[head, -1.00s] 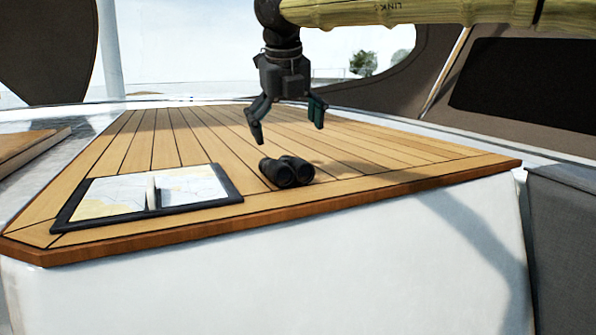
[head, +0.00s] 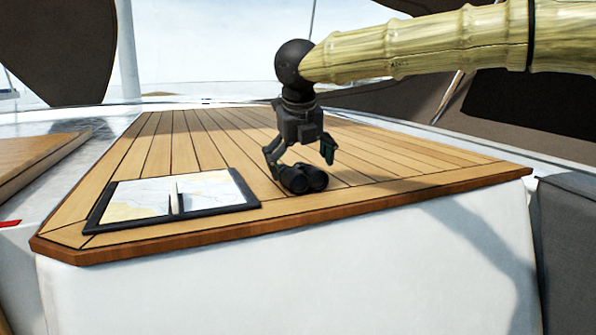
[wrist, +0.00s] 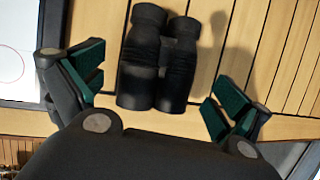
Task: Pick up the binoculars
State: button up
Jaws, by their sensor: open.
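The black binoculars (head: 302,178) lie on the wooden deck table, near its front edge and right of the chart. My gripper (head: 301,162) is open just above and behind them in the head view, with its fingers spread to either side. In the wrist view the binoculars (wrist: 159,60) lie in the upper middle, between and beyond the green-padded fingertips of my gripper (wrist: 158,88). Neither finger visibly touches them.
A dark-framed chart (head: 128,200) with a pale upright item on it lies on the table's left part. The wooden table top (head: 400,160) is clear to the right of the binoculars. Its front edge drops to a white side wall (head: 300,275).

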jog(key=x, duration=0.3)
jog(key=shift+w+a+r, duration=0.1)
jog(key=shift+w, duration=0.2)
jog(key=shift+s+r, duration=0.25)
jog(key=shift+s, duration=0.15)
jog(key=shift+c, duration=0.8)
jog(key=shift+w, duration=0.1)
jog(key=c, duration=1)
jog(key=shift+c, duration=0.9)
